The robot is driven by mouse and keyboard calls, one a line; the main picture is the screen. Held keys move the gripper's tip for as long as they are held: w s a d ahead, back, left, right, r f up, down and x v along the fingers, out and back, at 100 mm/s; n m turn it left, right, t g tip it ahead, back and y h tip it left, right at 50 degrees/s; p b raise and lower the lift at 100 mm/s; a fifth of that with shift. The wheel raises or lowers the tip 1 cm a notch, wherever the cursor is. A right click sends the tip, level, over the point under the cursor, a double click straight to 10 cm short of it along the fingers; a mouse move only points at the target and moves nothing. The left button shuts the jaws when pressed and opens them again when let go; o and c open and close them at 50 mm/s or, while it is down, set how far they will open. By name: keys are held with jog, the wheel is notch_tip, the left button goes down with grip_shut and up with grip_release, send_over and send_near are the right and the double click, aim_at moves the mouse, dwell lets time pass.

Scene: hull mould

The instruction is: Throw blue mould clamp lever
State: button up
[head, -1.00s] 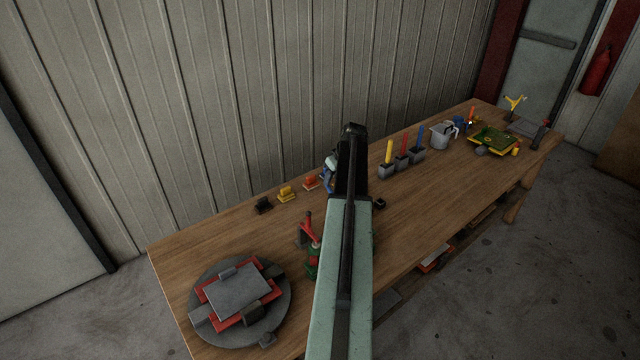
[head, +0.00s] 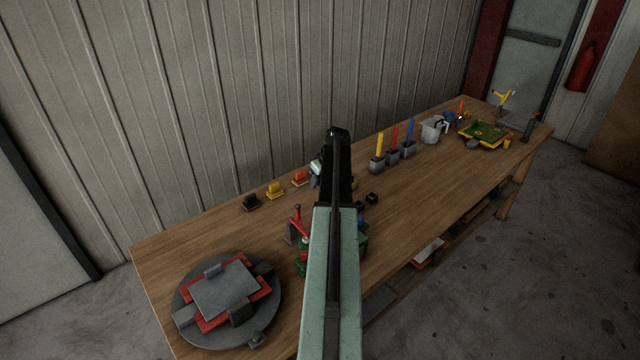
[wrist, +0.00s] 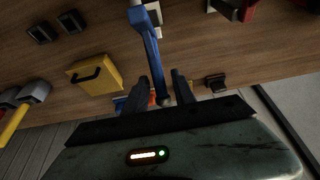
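A blue lever (wrist: 154,60) with a pale metal upper end and a dark tip runs down the middle of the wrist view. Its lower end lies between the two fingers of my gripper (wrist: 160,80). The fingers are apart, with the lever not visibly clamped. In the head view my arm covers most of the green mould (head: 303,266), which shows at both sides of the arm. A bit of blue (head: 362,220) shows right of my arm there. My gripper is largely hidden behind the arm in that view.
A yellow block with a black handle (wrist: 95,74) is close beside the gripper. A red lever (head: 296,219) stands left of my arm. Yellow, red and blue upright handles (head: 409,134) stand in grey blocks. A round turntable (head: 273,303) is at front left. Bare tabletop (head: 430,185) lies right.

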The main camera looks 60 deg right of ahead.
grip_shut()
jog(key=shift+s, duration=0.1)
dwell(1.0)
